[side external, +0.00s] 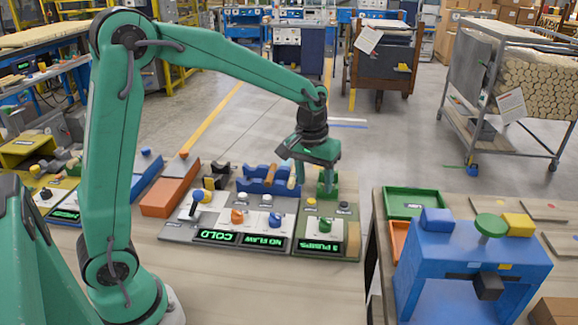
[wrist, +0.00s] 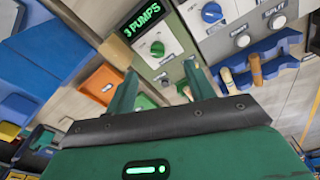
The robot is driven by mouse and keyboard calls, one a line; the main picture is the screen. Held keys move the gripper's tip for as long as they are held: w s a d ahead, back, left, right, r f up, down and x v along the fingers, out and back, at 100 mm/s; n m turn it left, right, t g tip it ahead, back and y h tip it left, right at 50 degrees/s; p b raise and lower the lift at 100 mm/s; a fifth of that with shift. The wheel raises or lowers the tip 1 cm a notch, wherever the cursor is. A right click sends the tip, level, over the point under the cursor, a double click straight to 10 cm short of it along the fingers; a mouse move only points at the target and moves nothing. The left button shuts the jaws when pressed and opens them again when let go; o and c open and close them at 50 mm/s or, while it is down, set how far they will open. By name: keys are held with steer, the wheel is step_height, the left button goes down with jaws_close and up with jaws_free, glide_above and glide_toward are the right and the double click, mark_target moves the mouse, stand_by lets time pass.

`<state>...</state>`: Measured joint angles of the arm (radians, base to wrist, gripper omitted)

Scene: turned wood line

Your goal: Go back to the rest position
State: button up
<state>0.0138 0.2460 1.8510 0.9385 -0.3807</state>
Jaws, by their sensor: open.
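My gripper (side external: 314,178) hangs at the end of my arm over the back of the control panels, just behind the panel with the "3 PUMPS" display (side external: 322,246). Its two fingers are apart in the wrist view (wrist: 160,78), and I see nothing held between them. That display also shows in the wrist view (wrist: 143,27), beyond the fingers. A small green piece shows close by the fingertips in the side view; I cannot tell whether they touch it. My arm is raised and bent over the bench.
A blue rack (side external: 258,186) with wooden-handled tools stands left of my gripper. The panel reading "NO FLAW" (side external: 263,242) sits in front. A blue machine (side external: 440,270) and a green tray (side external: 415,213) stand on the bench at right. Open floor lies behind.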

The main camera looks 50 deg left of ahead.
steer(key=s+r+m+t, duration=0.2)
steer(key=s+r, duration=0.2)
steer(key=s, duration=0.7)
steer(key=s+r+m+t, duration=0.2)
steer(key=s+r, duration=0.2)
steer(key=s, duration=0.6)
steer(key=shift+s+a, duration=0.3)
steer(key=shift+s, duration=0.05)
steer(key=shift+r, duration=0.1)
